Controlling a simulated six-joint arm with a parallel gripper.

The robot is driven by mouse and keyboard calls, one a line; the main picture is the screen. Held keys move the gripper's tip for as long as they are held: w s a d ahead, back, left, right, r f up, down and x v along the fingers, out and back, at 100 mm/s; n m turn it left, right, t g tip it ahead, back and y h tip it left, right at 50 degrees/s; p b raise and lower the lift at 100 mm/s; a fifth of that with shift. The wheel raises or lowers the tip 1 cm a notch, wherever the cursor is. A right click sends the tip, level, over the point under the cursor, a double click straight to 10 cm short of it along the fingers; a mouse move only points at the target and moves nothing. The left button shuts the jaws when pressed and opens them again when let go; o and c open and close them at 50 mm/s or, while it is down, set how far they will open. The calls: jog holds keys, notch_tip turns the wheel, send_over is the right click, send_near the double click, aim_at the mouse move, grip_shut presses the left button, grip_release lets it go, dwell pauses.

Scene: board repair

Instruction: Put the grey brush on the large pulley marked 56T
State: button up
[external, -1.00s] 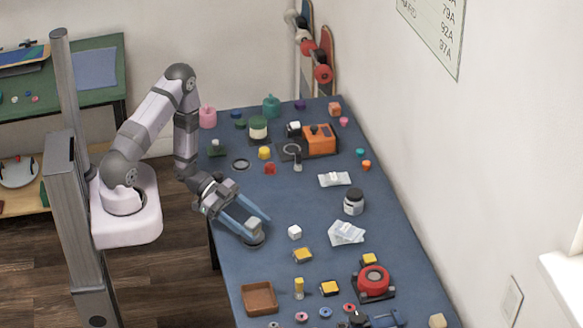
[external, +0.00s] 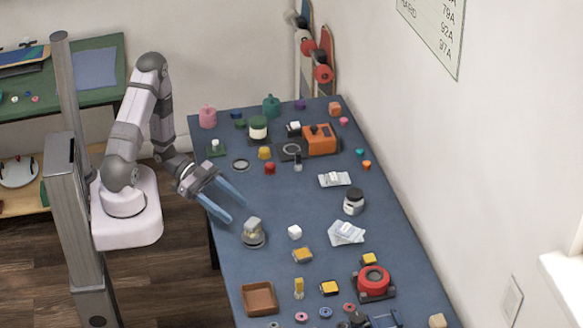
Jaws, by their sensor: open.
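A grey block-like piece, which looks like the grey brush (external: 253,224), sits on top of a round grey disc (external: 254,241) on the blue table, left of its middle. The disc looks like the large pulley, but its 56T marking is too small to read. My gripper (external: 236,209) is open and empty. Its two blue fingers are apart, up and left of the brush, and not touching it.
A white cube (external: 295,232) and a yellow-topped block (external: 303,255) stand right of the disc. A brown tray (external: 246,304) lies at the front left. A dark jar (external: 353,202) and white packets (external: 347,233) lie further right. Table behind the disc is fairly clear.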

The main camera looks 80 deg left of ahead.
jog(key=shift+v, duration=1.95)
jog(key=w+a+y, duration=0.1)
jog(key=w, duration=0.1)
jog(key=w+a+f+y, duration=0.1)
jog(key=a+y, duration=0.1)
jog(key=w+a+f+n+g+y, duration=0.1)
jog(key=w+y, duration=0.1)
jog(key=shift+w+a+f, duration=0.2)
jog(key=shift+w+f, duration=0.05)
jog(key=shift+w, duration=0.15)
jog(key=shift+w+a+n+g+y, duration=0.3)
jog(key=shift+w+a+g+y, duration=0.1)
jog(key=shift+w+a+y, duration=0.55)
jog(key=s+d+r+n+g+y, duration=0.1)
jog(key=s+d+r+n+g, duration=0.2)
jog(key=s+d, duration=0.3)
jog(key=s+d+r+n+g+y, duration=0.1)
jog(key=s+d+r+n+g, duration=0.3)
jog(key=s+d, duration=0.3)
jog(key=shift+d+r+g+y, duration=0.2)
jog(key=shift+d+g+y, duration=0.2)
jog(key=shift+d, duration=0.8)
